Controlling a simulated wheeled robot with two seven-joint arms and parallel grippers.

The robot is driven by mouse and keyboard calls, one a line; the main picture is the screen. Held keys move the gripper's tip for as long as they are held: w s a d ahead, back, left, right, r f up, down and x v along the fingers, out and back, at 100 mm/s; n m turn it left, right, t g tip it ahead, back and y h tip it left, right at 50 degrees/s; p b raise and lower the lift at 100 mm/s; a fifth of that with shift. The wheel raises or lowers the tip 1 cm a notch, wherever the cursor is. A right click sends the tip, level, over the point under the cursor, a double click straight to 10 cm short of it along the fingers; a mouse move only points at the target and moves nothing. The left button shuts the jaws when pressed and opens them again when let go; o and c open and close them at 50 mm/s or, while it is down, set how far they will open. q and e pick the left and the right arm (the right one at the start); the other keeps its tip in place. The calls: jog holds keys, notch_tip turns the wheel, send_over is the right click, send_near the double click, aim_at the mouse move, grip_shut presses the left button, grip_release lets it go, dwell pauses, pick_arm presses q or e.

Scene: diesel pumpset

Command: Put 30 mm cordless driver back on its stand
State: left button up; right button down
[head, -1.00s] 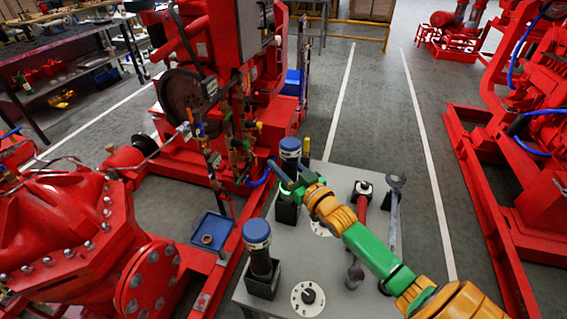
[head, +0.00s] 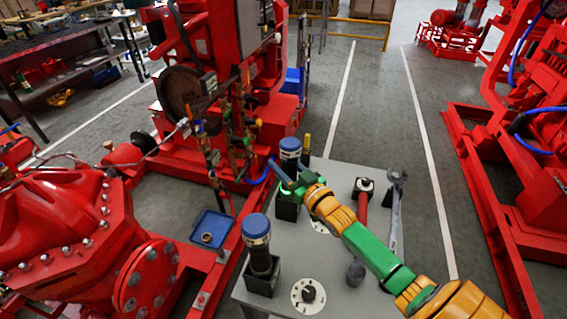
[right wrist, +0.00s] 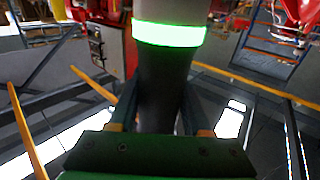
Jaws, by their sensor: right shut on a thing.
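A driver with a blue top (head: 290,147) is at the far left of the grey table. My right gripper (head: 289,186) is shut on its body, just under the blue top. In the right wrist view the driver's dark grip (right wrist: 161,95) stands between the two fingers, with a glowing green ring (right wrist: 168,33) above. A black stand (head: 286,210) is directly below the gripper; I cannot tell whether the driver is seated in it. A second blue-topped driver (head: 257,227) stands upright in a near black stand (head: 262,279). No size marking is readable. My left gripper is out of view.
The grey table (head: 285,250) also bears a dial (head: 308,294), a red-handled tool (head: 361,196) and a long wrench (head: 396,205). A blue tray (head: 211,229) lies left of the table, by red pump machinery (head: 75,225). Open floor lies to the right.

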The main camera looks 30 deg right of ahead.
aim_at(294, 176)
jog(key=shift+f, duration=0.2)
jog(key=shift+c, duration=1.3)
grip_release()
jog(key=shift+r, duration=0.1)
jog(key=shift+s, duration=0.1)
jog(key=shift+s+f, duration=0.2)
jog(key=shift+s, duration=0.1)
jog(key=s, duration=0.6)
jog(key=shift+s+r, duration=0.15)
jog(key=shift+s, duration=0.15)
jog(key=shift+d, duration=0.1)
